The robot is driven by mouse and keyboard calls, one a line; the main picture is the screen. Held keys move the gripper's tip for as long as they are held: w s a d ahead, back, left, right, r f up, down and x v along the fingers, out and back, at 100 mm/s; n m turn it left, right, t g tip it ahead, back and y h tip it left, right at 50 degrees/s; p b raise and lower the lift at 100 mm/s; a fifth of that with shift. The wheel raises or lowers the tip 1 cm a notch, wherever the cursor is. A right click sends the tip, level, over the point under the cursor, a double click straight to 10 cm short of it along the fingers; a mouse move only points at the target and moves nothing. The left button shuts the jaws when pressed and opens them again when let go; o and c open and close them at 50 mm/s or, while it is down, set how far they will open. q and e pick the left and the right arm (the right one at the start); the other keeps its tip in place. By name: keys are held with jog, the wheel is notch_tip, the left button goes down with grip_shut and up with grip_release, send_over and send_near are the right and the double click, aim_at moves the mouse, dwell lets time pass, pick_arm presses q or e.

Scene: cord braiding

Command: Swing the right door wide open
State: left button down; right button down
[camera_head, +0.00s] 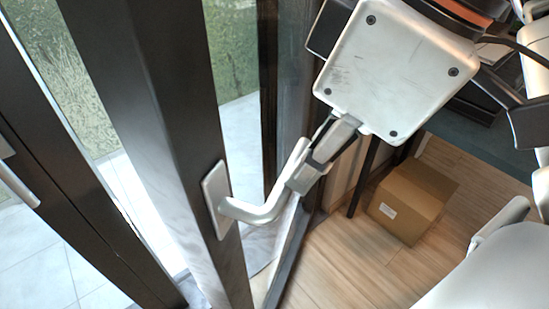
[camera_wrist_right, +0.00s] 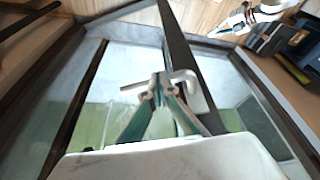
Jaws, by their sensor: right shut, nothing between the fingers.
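The right door (camera_head: 165,120) is a dark-framed glass leaf. It stands partly open, with a gap to the paved outside on its left. Its light metal lever handle (camera_head: 262,212) sits on a plate on the frame and bends up at its free end. My right gripper (camera_head: 300,180) is shut with nothing between its fingers. Its tips are at the free end of the lever, beside or against it; I cannot tell if they touch. In the wrist view the shut fingertips (camera_wrist_right: 158,85) are beside the lever (camera_wrist_right: 186,82). My left gripper is not clearly seen.
Another dark frame (camera_head: 70,190) with a handle (camera_head: 18,185) stands at the far left. A cardboard box (camera_head: 410,200) sits on the wooden floor (camera_head: 345,265) inside, right of the door. Some bare floor shows around the box.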

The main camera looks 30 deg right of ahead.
jog(key=shift+s+d+f, duration=0.15)
jog(key=shift+d, duration=0.05)
dwell(0.5)
jog(key=v, duration=1.2)
